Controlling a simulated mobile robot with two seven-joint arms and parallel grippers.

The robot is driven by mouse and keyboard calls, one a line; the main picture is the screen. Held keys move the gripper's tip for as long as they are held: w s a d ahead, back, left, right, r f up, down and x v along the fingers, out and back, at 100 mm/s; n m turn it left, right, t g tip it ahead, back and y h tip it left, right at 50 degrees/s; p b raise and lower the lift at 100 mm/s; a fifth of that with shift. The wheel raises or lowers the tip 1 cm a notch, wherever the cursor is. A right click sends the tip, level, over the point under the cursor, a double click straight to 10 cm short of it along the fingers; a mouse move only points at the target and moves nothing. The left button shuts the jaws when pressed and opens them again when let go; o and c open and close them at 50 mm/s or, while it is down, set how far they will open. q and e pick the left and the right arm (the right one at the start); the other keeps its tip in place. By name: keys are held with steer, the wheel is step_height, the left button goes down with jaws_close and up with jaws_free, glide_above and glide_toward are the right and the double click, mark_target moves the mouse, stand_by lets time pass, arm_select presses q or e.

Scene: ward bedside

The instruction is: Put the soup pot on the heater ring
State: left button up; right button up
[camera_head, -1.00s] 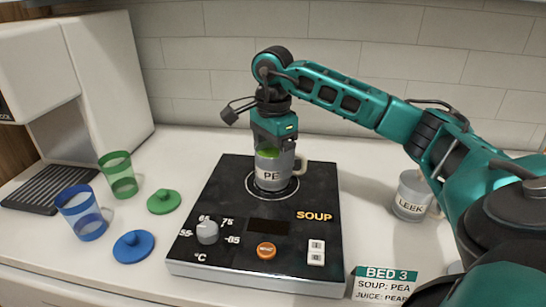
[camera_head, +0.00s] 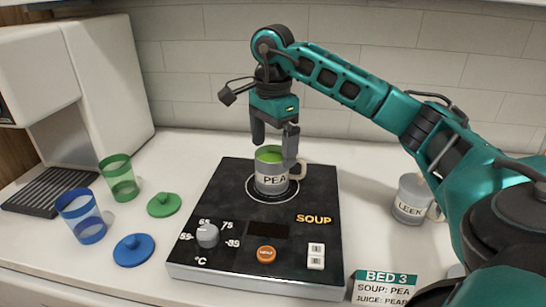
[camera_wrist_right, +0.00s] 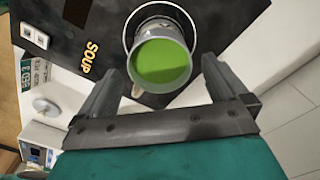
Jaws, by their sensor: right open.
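The soup pot (camera_head: 271,180), a grey pot marked PEA with green soup and a beige handle, stands upright on the heater ring (camera_head: 251,190) of the black heater. In the right wrist view the pot (camera_wrist_right: 163,62) sits within the white ring (camera_wrist_right: 127,38), just beyond the fingertips. My right gripper (camera_head: 274,143) is open and empty above the pot, with one finger in front of its upper right edge. In the wrist view the two fingers (camera_wrist_right: 160,88) are spread apart. My left gripper is not in view.
A second pot marked LEEK (camera_head: 411,200) stands right of the heater panel (camera_head: 215,268). A green cup (camera_head: 119,178), a blue cup (camera_head: 82,216), a green lid (camera_head: 164,204) and a blue lid (camera_head: 133,249) are on the left. A BED 3 card (camera_head: 385,288) stands in front.

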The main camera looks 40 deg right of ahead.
step_height(320, 180, up, 8)
steer(key=p, duration=0.2)
steer(key=shift+p, duration=0.35)
steer(key=shift+f, duration=0.15)
